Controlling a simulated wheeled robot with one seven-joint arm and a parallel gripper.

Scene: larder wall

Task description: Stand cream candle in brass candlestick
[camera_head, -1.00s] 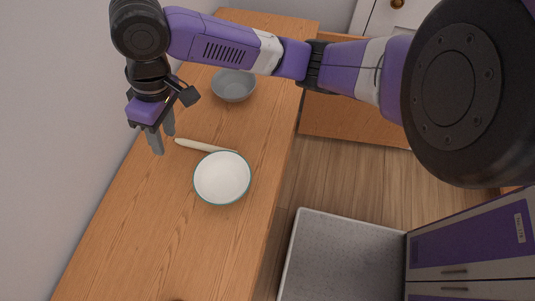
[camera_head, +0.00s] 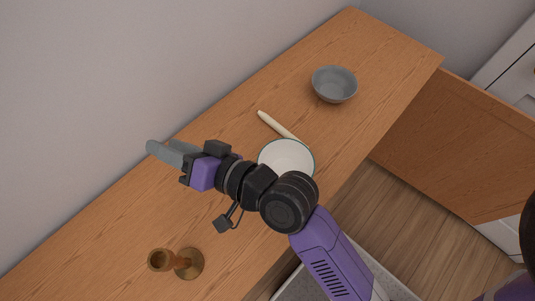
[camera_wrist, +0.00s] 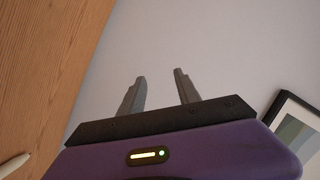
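The cream candle (camera_head: 276,124) lies on the wooden counter, beside the white bowl. One end of it also shows at the lower left of the wrist view (camera_wrist: 14,164). The brass candlestick (camera_head: 188,264) is at the lower left of the head view; it appears to lie on its side or lean in perspective, I cannot tell which. My gripper (camera_head: 168,154) is above the counter near the wall, between candle and candlestick in the picture. In the wrist view my gripper (camera_wrist: 160,88) has its two fingers apart with nothing between them.
A white bowl (camera_head: 288,156) sits close to the candle, partly hidden by my arm. A grey bowl (camera_head: 335,84) stands further back on the wooden counter (camera_head: 375,45). A wall runs along the left. A framed picture (camera_wrist: 296,125) shows in the wrist view.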

